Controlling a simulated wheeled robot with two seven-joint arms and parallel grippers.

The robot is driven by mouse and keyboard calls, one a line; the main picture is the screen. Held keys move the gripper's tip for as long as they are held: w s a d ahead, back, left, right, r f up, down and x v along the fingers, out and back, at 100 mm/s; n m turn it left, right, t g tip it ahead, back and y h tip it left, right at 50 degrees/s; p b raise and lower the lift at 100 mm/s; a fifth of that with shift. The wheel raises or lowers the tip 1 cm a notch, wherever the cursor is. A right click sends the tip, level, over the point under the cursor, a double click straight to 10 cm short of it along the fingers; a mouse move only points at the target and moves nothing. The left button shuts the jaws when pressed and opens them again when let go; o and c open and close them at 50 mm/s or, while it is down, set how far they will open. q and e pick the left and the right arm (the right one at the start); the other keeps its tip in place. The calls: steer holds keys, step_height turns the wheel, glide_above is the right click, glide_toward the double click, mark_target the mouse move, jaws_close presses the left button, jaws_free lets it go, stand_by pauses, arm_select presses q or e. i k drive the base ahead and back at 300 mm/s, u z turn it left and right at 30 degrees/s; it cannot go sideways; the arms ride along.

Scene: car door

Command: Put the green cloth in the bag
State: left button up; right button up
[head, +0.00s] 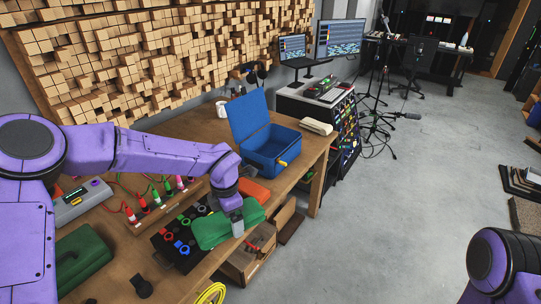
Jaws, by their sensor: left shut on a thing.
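The green cloth (217,230) is a soft flat bundle over the front edge of the wooden table. My left gripper (237,226) points down and is shut on the cloth near its right side. The cloth partly covers a black tray with coloured rings. An open blue case (272,150), possibly the bag, stands farther back on the table with its lid raised. A closed green case (82,258) sits at the lower left. My right gripper is out of view; only part of my right arm shows at the lower right.
An orange item (254,191) lies between the cloth and the blue case. A white mug (221,109) and a cream bundle (316,127) flank the case. Cardboard boxes (248,262) are below the table edge.

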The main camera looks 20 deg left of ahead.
mark_target(272, 158)
steer(key=u, duration=0.05)
steer(key=i, duration=1.85)
steer(key=z, duration=0.1)
